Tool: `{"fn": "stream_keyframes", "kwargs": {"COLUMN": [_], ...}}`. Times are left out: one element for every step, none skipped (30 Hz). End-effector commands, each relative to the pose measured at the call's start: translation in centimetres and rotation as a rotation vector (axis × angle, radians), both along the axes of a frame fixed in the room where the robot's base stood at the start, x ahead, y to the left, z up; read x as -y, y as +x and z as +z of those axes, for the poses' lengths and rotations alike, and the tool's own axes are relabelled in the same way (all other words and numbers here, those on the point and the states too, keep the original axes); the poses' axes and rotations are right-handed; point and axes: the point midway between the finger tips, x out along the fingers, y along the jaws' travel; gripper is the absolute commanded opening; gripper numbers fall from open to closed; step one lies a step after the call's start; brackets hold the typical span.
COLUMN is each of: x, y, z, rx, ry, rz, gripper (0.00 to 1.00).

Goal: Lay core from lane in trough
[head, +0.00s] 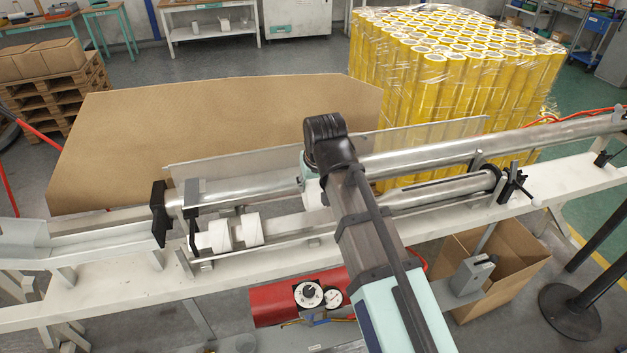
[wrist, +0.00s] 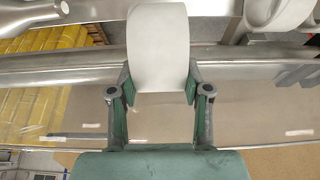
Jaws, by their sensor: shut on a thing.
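My gripper (wrist: 158,84) is shut on a pale core (wrist: 158,45), with one finger on each side of it. The core is above the gap in front of the long metal roller (wrist: 60,68). In the head view my arm hides most of the gripper, and a bit of the white core (head: 314,193) shows at its left. Two other white cores (head: 245,229) lie in the lane on the front side of the machine, left of my arm. They show partly at the upper right of the wrist view (wrist: 280,12). I cannot tell for sure which channel is the trough.
A grey open channel (head: 25,236) lies at the far left. A black clamp (head: 158,213) and bracket stand near the lane's left end. A thin front shaft (head: 440,190) runs to the right. A brown board (head: 210,125) and wrapped yellow rolls (head: 450,90) stand behind.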

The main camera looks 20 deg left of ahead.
Motion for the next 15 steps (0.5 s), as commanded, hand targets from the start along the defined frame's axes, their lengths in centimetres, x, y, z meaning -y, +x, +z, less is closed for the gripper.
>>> {"fn": "stream_keyframes", "kwargs": {"x": [0.0,0.0,0.0,0.0,0.0,0.0,0.0,0.0,0.0,0.0,0.0,0.0,0.0,0.0,0.0], "y": [0.0,0.0,0.0,0.0,0.0,0.0,0.0,0.0,0.0,0.0,-0.1,0.0,0.0,0.0,0.0], "z": [-0.8,-1.1,-1.5,-1.8,-2.0,-2.4,-2.7,-3.0,-3.3,-3.6,-3.8,-4.1,-4.3,-4.6,-5.0], "rx": [0.000,0.000,-0.001,-0.001,-0.001,-0.001,-0.001,-0.001,-0.001,-0.001,-0.002,-0.001,-0.001,-0.001,0.000], "ry": [0.000,0.000,-0.001,-0.001,-0.001,-0.001,-0.001,-0.001,0.000,0.000,-0.001,0.000,0.000,0.000,0.000], "rz": [0.000,0.000,0.000,0.000,0.000,0.000,0.000,0.000,-0.001,-0.001,-0.001,-0.001,-0.001,-0.001,-0.001], "gripper": [0.29,0.29,0.29,0.29,0.29,0.29,0.29,0.29,0.29,0.29,0.29,0.29,0.29,0.29,0.29]}}
